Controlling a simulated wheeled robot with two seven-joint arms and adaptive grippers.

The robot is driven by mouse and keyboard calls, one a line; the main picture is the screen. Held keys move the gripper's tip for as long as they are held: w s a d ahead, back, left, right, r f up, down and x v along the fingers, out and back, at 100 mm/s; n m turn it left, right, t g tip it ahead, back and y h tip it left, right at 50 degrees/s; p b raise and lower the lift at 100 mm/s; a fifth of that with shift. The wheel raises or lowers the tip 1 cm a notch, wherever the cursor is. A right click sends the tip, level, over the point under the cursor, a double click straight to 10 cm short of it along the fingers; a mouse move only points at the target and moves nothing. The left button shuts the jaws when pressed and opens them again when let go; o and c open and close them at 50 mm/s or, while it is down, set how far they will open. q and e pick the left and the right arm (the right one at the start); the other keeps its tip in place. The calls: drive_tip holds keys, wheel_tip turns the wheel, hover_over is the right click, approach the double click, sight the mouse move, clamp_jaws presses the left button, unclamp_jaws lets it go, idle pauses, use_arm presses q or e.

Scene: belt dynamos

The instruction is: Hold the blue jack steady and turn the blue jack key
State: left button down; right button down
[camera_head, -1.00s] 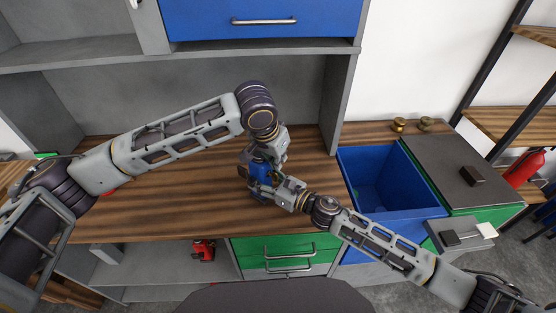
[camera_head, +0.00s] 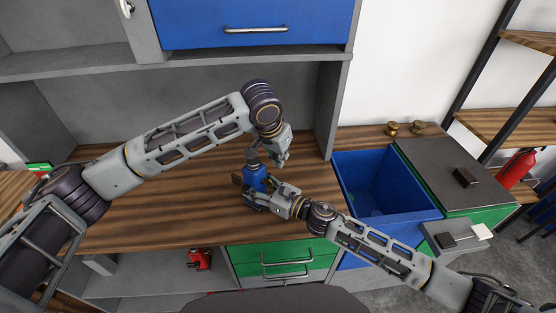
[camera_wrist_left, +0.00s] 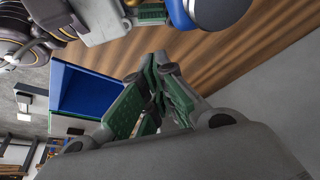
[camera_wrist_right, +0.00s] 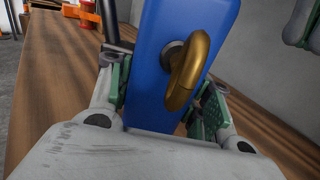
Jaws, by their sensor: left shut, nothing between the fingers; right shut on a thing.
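The blue jack (camera_head: 255,178) stands on the wooden worktop, with a dark top part. My right gripper (camera_head: 257,197) is shut on its body from the front right. In the right wrist view the jack's blue body (camera_wrist_right: 182,60) stands between the two green finger pads, and a brass curved piece (camera_wrist_right: 188,70) sticks out of it; I cannot tell whether this is the key. My left gripper (camera_head: 280,158) is shut and empty, to the right of the jack's top and apart from it. In the left wrist view its green fingers (camera_wrist_left: 158,95) are closed together.
A blue open bin (camera_head: 385,190) is right of the worktop. Two small brass pieces (camera_head: 404,128) sit behind it. A red object (camera_head: 200,259) is on the shelf below. An orange object (camera_wrist_right: 82,12) shows on the worktop in the right wrist view. A blue cabinet (camera_head: 250,25) hangs above.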

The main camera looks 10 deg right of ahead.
use_arm(q)
drive_tip(key=v, duration=0.9)
drive_tip(key=shift+r, duration=0.4)
use_arm(e)
drive_tip(key=c, duration=0.6)
unclamp_jaws()
drive_tip(key=shift+o, duration=0.2)
drive_tip(key=shift+s+d, duration=0.15)
drive_tip(key=shift+v, duration=5.8)
drive_tip(key=shift+s, duration=0.1)
